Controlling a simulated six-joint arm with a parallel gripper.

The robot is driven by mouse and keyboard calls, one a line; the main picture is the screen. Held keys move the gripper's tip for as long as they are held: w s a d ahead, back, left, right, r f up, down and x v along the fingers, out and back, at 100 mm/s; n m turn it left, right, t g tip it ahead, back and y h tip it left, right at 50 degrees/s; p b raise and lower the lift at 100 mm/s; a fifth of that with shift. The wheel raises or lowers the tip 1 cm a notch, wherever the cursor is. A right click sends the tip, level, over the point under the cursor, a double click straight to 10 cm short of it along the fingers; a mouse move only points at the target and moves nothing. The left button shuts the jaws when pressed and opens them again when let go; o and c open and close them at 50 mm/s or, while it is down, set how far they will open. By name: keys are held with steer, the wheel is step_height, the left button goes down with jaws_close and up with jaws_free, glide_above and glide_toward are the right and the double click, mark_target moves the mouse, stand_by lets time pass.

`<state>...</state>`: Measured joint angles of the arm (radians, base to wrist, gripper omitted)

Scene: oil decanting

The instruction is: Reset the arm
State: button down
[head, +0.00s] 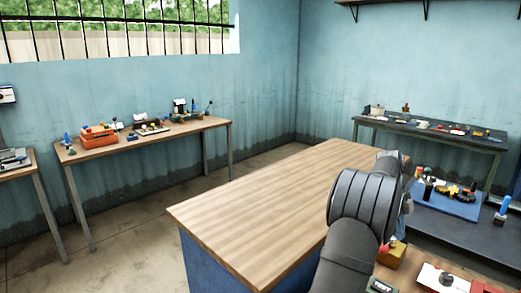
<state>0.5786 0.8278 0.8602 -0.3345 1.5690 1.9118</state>
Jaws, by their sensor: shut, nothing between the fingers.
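Only part of my arm shows, in the head view. Its thick dark grey links rise from the bottom, right of the middle, to a rounded joint in front of the right end of a wooden-topped workbench (270,205). My gripper is not in sight. Whatever lies directly behind the arm is hidden.
The visible benchtop is bare. A wooden side table (185,130) and a dark table (455,137) holding small tools stand by the walls. Floor is clear on the left.

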steer(key=d+f+n+t+h, duration=0.1)
steer(key=d+f+n, duration=0.4)
steer(key=f, duration=0.2)
steer(key=w+d+n+t, duration=0.4)
steer(key=d+n, duration=0.4)
steer(key=n, duration=0.4)
steer(key=shift+w+d, duration=0.3)
steer(key=shift+d, duration=0.1)
stand_by(0.6)
steer(key=shift+r, duration=0.1)
